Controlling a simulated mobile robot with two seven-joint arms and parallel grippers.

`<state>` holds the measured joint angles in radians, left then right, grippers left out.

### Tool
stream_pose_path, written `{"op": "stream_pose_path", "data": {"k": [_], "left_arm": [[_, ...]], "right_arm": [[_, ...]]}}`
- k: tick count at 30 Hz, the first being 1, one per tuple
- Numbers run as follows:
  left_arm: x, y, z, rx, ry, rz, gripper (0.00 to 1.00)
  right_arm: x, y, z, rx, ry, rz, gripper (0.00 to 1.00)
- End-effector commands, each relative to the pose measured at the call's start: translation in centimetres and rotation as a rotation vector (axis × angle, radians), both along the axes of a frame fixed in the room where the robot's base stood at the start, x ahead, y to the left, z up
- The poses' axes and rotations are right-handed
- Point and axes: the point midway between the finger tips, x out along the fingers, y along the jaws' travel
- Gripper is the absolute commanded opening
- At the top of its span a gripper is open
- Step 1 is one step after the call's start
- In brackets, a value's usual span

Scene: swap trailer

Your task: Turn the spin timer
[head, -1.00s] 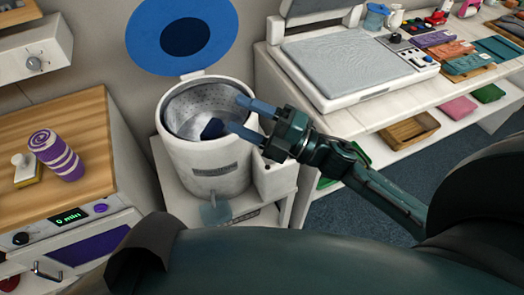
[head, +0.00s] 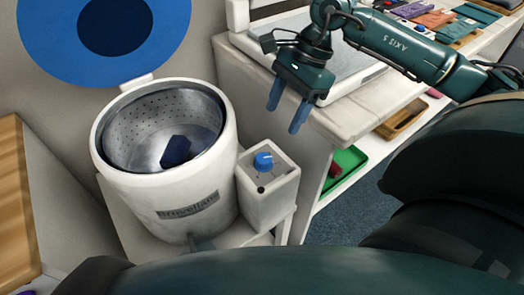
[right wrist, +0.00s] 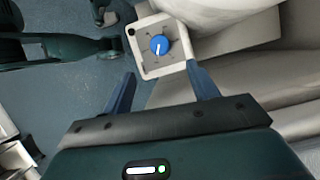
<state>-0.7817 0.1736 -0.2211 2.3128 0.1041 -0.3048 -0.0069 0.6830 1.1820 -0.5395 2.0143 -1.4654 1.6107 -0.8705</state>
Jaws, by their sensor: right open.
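The spin timer is a blue knob (head: 263,161) on top of a small white box (head: 268,190) fixed to the right side of the white spin dryer (head: 175,200). The knob has a white pointer line and tick marks around it. My right gripper (head: 287,113) is open and empty, above and to the right of the knob, apart from it. In the right wrist view the knob (right wrist: 159,44) lies beyond and between the two blue fingertips (right wrist: 162,82). The left gripper does not show.
The dryer's blue lid (head: 105,25) stands open, and a dark blue cloth (head: 176,151) lies in its metal drum. A white bench (head: 335,110) with a press is at the right, with a green tray (head: 345,165) below. A wooden top (head: 15,200) is at the left.

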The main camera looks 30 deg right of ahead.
Motion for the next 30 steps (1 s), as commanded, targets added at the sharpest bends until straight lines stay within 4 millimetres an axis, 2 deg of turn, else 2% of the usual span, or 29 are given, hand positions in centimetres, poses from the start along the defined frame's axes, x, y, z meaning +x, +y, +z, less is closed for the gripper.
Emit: {"op": "stream_pose_path", "data": {"k": [9,15,21,30], "left_arm": [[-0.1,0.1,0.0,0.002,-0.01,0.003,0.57],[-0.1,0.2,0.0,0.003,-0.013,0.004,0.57],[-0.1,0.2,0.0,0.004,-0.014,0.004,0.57],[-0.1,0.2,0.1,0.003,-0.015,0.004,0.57]], "right_arm": [[-0.1,2.7,-6.3,0.005,0.004,0.003,0.59],[0.0,3.9,-9.2,0.004,0.004,0.001,0.59],[0.0,4.4,-10.4,0.004,0.001,0.0,0.59],[0.0,4.4,-10.5,0.003,0.001,-0.001,0.57]]}}
